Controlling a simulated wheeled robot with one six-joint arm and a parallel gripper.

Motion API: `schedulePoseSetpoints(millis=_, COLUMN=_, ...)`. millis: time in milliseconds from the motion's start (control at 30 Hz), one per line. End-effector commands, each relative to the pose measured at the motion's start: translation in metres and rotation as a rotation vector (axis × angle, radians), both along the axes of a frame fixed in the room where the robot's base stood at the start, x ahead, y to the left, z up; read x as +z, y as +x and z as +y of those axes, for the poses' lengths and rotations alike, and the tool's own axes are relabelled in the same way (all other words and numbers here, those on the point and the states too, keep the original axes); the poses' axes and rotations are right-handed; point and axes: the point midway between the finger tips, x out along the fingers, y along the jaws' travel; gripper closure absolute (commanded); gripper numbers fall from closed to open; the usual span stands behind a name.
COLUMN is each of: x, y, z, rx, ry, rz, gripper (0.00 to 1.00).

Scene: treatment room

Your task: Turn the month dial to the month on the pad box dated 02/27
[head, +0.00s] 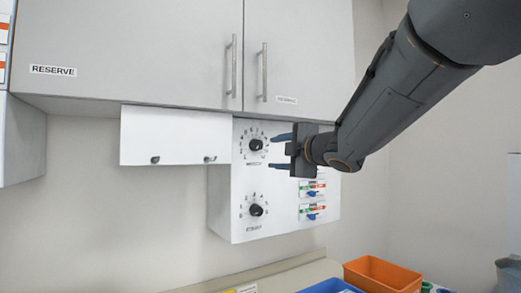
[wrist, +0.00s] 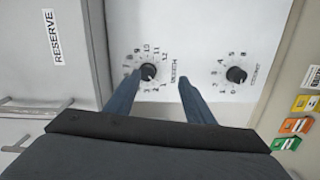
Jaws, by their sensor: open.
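The month dial is a black knob (head: 256,145) ringed by numbers, the upper of two on a white wall panel. In the wrist view the month dial (wrist: 149,72) has numbers up to 12 around it; its pointer setting is too small to read. My gripper (head: 271,151) is open and empty, its two blue fingers pointing at the panel just right of the dial in the head view. In the wrist view my gripper (wrist: 160,77) has the knob between its fingertips, nearer the left one; contact cannot be told. No box date is readable.
A second dial (head: 256,210) sits below, also seen in the wrist view (wrist: 237,75). Coloured switches (head: 312,217) are beside it. A white flap (head: 175,138) adjoins the panel. An orange bin (head: 382,274) and blue bin (head: 330,286) stand below. Several small coloured boxes (wrist: 296,125) show at right.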

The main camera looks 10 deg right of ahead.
Motion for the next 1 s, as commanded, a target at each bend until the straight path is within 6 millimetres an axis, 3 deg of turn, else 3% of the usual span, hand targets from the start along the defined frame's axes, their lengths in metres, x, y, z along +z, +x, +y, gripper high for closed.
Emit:
schedulePoseSetpoints(millis=100, x=0.021, y=-0.003, z=0.006, rx=0.05, ry=-0.079, rz=-0.056, gripper=0.52)
schedulePoseSetpoints(millis=167, x=0.024, y=-0.001, z=0.009, rx=0.061, ry=-0.094, rz=-0.064, gripper=0.52)
schedulePoseSetpoints(millis=600, x=0.024, y=0.055, z=0.027, rx=0.061, ry=-0.093, rz=-0.063, gripper=0.52)
schedulePoseSetpoints(millis=1000, x=0.024, y=0.068, z=0.031, rx=0.059, ry=-0.093, rz=-0.064, gripper=0.52)
